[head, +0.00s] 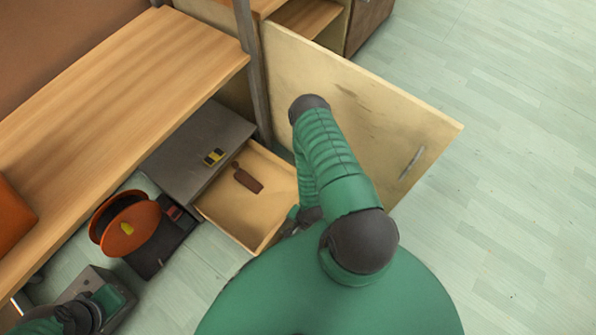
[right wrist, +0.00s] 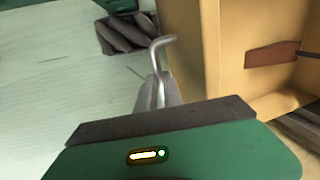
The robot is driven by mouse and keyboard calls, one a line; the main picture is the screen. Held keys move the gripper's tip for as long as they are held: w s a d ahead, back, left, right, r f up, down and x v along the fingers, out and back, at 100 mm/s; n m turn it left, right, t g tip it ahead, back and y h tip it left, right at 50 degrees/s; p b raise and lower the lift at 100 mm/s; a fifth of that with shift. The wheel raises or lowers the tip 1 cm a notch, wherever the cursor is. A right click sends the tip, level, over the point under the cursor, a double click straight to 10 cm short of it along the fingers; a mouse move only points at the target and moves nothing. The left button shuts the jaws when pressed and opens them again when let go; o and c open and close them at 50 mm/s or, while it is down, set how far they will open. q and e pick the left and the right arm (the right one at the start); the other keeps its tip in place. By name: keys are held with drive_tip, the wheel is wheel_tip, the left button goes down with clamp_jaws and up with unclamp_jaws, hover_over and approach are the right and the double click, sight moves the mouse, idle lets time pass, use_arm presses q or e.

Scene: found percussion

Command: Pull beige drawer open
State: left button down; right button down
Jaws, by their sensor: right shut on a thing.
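The beige drawer (head: 222,211) stands open below the bench, under a dark grey top. A flat brown piece (head: 246,178) lies inside it and also shows in the right wrist view (right wrist: 272,53). My right gripper (right wrist: 157,92) is shut on a bent silvery metal handle (right wrist: 162,45), close beside the drawer front (right wrist: 186,48). In the head view my right arm largely hides this gripper at the drawer's front edge. Part of my left arm shows at the bottom left; its jaws cannot be made out.
A large beige door panel (head: 350,105) with a metal handle (head: 412,162) stands open right of the drawer. The wooden bench (head: 120,85) overhangs. Pale floor (head: 505,190) is clear at right.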

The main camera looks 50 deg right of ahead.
drive_tip(key=c, duration=1.5)
unclamp_jaws()
drive_tip(key=s+r+p, duration=0.3)
drive_tip(key=r+p, duration=0.5)
drive_tip(key=r, duration=0.8)
drive_tip(key=shift+s+r, duration=0.15)
drive_tip(key=shift+r, duration=0.05)
drive_tip(key=shift+d, duration=0.1)
